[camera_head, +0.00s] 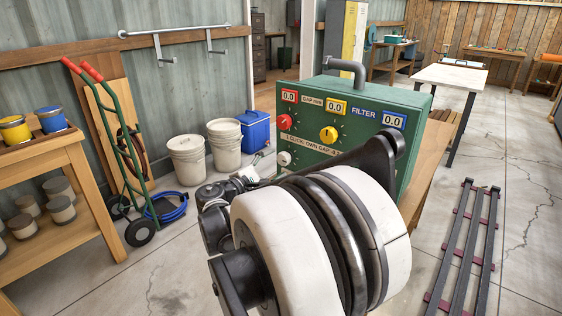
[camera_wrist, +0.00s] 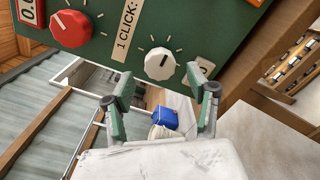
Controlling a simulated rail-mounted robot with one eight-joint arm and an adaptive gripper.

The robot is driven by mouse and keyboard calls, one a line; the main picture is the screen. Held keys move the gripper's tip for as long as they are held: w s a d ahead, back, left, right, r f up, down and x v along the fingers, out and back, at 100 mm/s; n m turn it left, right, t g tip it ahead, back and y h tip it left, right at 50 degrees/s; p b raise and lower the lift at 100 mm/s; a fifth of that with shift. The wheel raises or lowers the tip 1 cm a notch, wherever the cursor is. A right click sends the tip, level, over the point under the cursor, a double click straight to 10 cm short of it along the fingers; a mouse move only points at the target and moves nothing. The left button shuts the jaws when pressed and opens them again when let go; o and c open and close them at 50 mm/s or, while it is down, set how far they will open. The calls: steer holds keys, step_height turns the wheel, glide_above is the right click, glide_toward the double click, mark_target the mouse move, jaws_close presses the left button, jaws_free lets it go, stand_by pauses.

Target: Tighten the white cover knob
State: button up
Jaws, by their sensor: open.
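The white knob (camera_head: 284,158) is at the lower left of the green box's front panel in the head view, below the red knob. In the wrist view the white knob (camera_wrist: 159,64) has a dark pointer line and tick marks around it. My gripper (camera_wrist: 163,101) is open and empty, its two green-padded fingers wide apart. The knob appears beyond the fingertips, roughly between their lines, and apart from them. In the head view my arm hides part of the lower panel and most of the gripper.
The green box (camera_head: 420,108) also carries a red knob (camera_head: 285,121) and a yellow knob (camera_head: 329,134). The red knob is left of the white one in the wrist view. White buckets (camera_head: 187,160) and a blue cooler (camera_head: 256,130) stand on the floor behind.

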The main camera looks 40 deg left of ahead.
steer(key=s, duration=0.7)
steer(key=shift+s, duration=0.15)
